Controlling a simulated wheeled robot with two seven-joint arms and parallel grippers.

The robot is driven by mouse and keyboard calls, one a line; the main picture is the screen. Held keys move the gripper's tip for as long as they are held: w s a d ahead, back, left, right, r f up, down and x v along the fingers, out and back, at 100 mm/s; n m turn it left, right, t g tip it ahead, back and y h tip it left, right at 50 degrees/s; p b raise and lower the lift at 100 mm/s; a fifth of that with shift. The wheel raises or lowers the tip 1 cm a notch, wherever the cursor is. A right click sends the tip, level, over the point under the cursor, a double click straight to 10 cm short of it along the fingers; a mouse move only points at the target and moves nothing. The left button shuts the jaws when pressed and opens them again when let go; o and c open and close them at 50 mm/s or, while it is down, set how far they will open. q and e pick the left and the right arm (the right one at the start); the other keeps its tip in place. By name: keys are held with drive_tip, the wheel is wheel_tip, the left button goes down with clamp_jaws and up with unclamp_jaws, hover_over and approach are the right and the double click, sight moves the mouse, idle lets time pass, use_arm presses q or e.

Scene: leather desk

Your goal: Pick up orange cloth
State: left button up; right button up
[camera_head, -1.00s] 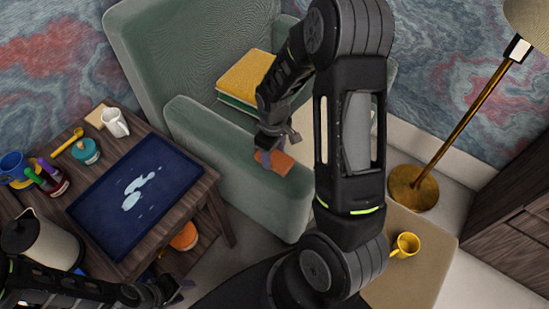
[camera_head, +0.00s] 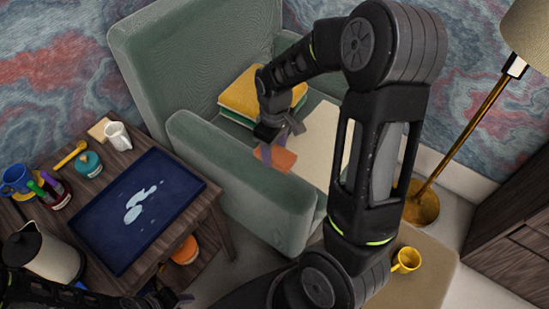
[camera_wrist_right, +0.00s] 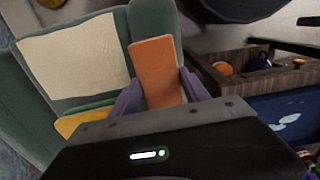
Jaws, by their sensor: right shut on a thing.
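The orange cloth (camera_head: 279,159) is a flat orange rectangle at the inner edge of the green chair's near armrest in the head view. It also shows upright in the right wrist view (camera_wrist_right: 156,68), between the purple-grey fingertips. My right gripper (camera_head: 280,142) is shut on it. I cannot tell whether the cloth still touches the armrest. My left gripper (camera_head: 168,298) is at the bottom left, by the lower edge of the side table, away from the cloth; its jaws are too small and dark to read.
The green armchair (camera_head: 190,60) holds yellow and green folded cloths (camera_head: 245,92) on its seat. A side table bears a blue tray (camera_head: 112,245), a white mug (camera_head: 117,136) and a kettle (camera_head: 45,252). A yellow mug (camera_head: 406,260) and a brass lamp (camera_head: 462,125) stand at the right.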

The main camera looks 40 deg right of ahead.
drive_tip(key=shift+r, duration=0.4)
drive_tip(key=o, duration=0.7)
drive_tip(key=c, duration=0.5)
drive_tip(key=shift+c, duration=0.2)
